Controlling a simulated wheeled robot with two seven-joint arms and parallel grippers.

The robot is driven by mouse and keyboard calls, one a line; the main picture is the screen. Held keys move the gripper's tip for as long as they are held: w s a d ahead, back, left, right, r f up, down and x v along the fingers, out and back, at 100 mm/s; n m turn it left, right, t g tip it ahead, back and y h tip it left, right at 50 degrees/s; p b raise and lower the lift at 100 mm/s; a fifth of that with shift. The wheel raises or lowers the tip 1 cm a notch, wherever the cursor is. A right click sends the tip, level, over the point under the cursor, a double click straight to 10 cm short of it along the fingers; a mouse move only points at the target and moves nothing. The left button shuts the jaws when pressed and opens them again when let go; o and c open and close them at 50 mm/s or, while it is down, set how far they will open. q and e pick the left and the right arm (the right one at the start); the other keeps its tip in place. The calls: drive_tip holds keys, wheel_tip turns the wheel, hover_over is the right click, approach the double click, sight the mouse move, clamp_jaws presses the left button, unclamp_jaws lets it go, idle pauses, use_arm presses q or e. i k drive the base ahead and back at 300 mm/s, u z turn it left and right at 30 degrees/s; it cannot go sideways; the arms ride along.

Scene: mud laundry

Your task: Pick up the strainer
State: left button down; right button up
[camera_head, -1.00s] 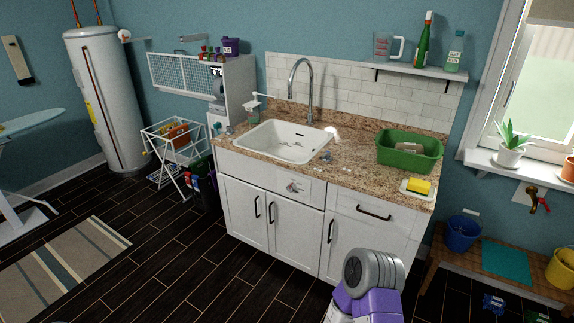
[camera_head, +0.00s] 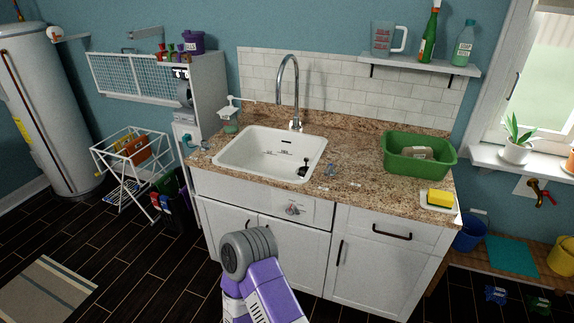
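A small dark piece with a thin upright stem (camera_head: 304,167) stands inside the right end of the white sink (camera_head: 250,150); it may be the strainer, but it is too small to be sure. A small grey-blue item (camera_head: 331,170) lies on the counter just right of the sink, and I cannot tell what it is. A purple and grey link of my own arm shows at the bottom centre, in front of the cabinet. Neither gripper shows in the head view.
The granite counter (camera_head: 365,185) holds a green tub (camera_head: 420,165), a yellow sponge (camera_head: 440,198) on a dish and a soap bottle (camera_head: 229,118). A tall faucet (camera_head: 296,95) rises behind the sink. A shelf (camera_head: 420,65) with bottles hangs above. Dark floor (camera_head: 150,270) is open at left.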

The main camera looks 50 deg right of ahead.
sight(303, 170)
drive_tip(key=z, duration=0.65)
drive_tip(key=i, duration=0.9)
drive_tip(key=z, duration=0.95)
